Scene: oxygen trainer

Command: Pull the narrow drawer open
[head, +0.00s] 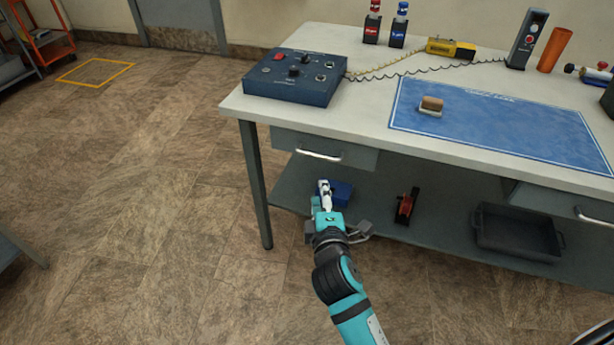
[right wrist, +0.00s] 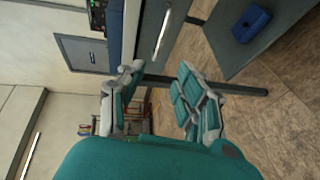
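The narrow drawer (head: 350,158) hangs under the left end of the workbench, its grey front near the tabletop edge; it looks shut. Its light bar handle (head: 318,155) is bare, and it also shows upright at the top of the right wrist view (right wrist: 162,32). My right gripper (head: 323,190) is below and in front of the handle in the head view, not touching it as far as I can see. In the right wrist view its two fingers (right wrist: 160,97) are spread apart with nothing between them. My left gripper is not in view.
The tabletop (head: 365,125) overhangs the drawer, with a blue control box (head: 294,78) on its left corner. A table leg (head: 256,185) stands left of the drawer. The lower shelf holds a blue box (head: 342,190), a red item (head: 406,205) and a dark tray (head: 515,235).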

